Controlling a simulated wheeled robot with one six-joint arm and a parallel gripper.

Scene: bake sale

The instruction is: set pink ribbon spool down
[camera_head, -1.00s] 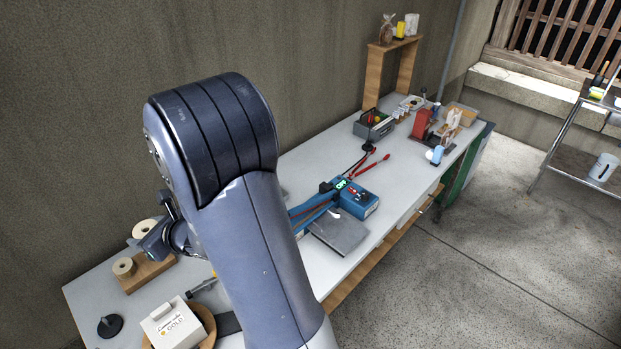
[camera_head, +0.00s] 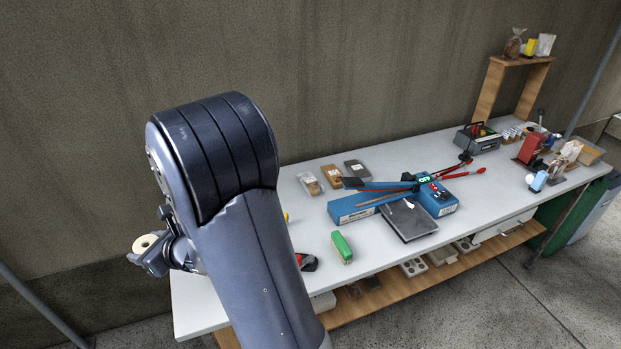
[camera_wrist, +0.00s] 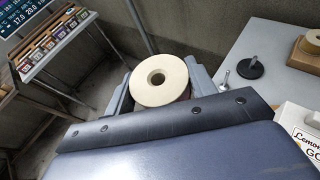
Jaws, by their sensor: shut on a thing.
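A spool (camera_wrist: 158,80) with a cream face and a dark centre hole sits in my gripper (camera_wrist: 160,92) in the wrist view. The jaws are on both sides of it. No pink shows on its visible face; its rim is mostly hidden. In the head view the spool (camera_head: 148,242) shows at the end of my gripper (camera_head: 158,256), left of my arm. It seems held off the left end of the grey worktable (camera_head: 300,215), clear of the top. My arm hides part of the table.
In the wrist view a black knobbed disc (camera_wrist: 250,69), a tan roll (camera_wrist: 312,40) and a white box (camera_wrist: 298,118) stand on the table at right. A side table (camera_wrist: 55,45) with coloured boxes is at left.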

